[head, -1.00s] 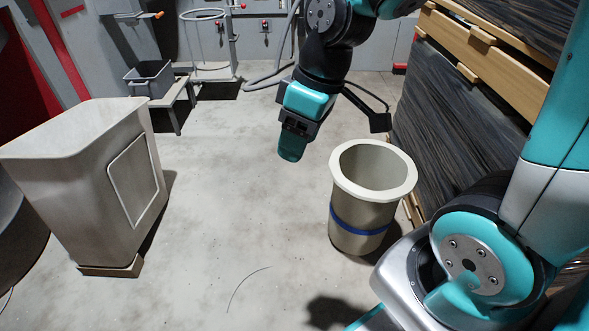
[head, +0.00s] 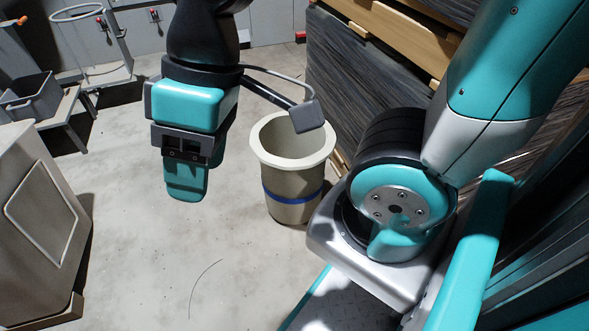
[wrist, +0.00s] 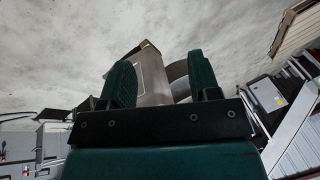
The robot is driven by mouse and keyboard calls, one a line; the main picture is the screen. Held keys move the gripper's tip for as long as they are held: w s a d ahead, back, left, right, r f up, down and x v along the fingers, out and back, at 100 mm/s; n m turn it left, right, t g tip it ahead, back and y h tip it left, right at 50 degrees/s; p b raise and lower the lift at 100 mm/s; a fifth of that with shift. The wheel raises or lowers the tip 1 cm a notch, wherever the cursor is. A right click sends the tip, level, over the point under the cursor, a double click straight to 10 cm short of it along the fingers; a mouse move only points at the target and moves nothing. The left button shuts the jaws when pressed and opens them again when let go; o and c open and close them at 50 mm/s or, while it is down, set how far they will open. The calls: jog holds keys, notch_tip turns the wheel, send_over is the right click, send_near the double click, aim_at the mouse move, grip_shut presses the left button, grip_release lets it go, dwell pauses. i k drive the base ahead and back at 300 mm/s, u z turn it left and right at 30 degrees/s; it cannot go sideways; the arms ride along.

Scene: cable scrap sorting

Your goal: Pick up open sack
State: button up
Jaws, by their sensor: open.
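The likely open sack (head: 291,178) is a beige, round, upright vessel with a pale rolled rim and a blue band. It stands on the floor right of centre in the head view, its mouth facing up. My gripper (head: 185,188) is in the air to its left in the picture, apart from it and pointing down. In the wrist view, my gripper (wrist: 160,72) has its two teal fingers spread with nothing held between them. I cannot make out the sack in the wrist view.
A large beige bin (head: 40,215) stands at the left edge; a beige box-like body (wrist: 152,80) shows beyond my fingers. Stacked dark material (head: 365,85) stands behind the sack. A hoop stand (head: 100,45) and grey crate (head: 30,97) are at the back left. A thin wire (head: 197,285) lies on open floor.

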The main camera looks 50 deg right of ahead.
aim_at(293, 164)
jog(key=u, duration=1.05)
jog(key=i, duration=1.5)
jog(key=z, duration=2.75)
